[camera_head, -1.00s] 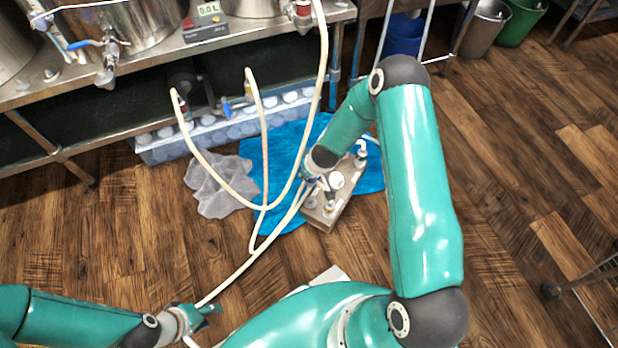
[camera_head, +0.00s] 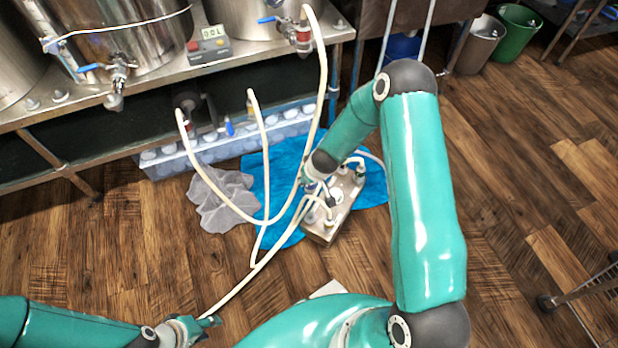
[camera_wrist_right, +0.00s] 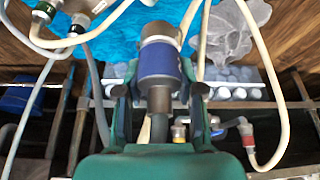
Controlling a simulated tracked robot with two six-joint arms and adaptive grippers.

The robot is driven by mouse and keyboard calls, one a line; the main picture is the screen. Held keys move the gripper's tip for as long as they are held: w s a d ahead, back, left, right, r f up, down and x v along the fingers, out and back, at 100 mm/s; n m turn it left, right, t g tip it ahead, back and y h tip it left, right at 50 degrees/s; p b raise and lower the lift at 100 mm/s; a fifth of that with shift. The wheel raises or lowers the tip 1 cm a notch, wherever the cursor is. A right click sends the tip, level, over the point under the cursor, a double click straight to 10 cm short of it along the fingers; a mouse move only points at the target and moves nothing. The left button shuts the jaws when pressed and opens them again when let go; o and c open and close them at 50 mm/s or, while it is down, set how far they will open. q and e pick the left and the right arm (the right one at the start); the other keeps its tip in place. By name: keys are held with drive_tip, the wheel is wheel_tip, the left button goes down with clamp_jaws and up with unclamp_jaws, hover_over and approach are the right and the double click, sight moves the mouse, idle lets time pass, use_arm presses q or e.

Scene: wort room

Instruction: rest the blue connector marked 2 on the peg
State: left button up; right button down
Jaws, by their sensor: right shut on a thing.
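My right gripper (camera_wrist_right: 159,92) is shut on a connector with a blue band (camera_wrist_right: 159,62) and steel ends, which stands between its fingers in the right wrist view. Its mark cannot be read. In the head view my right gripper (camera_head: 311,186) is just left of a steel box with fittings (camera_head: 322,233); the connector is too small there to make out. My left gripper (camera_head: 207,322) is low at the left, by the lower end of a cream hose (camera_head: 236,289); whether its fingers are closed on the hose is unclear. I cannot pick out the peg.
The steel box stands on a blue cloth (camera_head: 373,190) beside a grey cloth (camera_head: 224,200). Cream hoses loop around my right gripper. A steel bench (camera_head: 150,88) with kettles and a meter (camera_head: 208,46) is behind.

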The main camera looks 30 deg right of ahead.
drive_tip(key=shift+r+p, duration=2)
drive_tip(key=shift+p, duration=0.1)
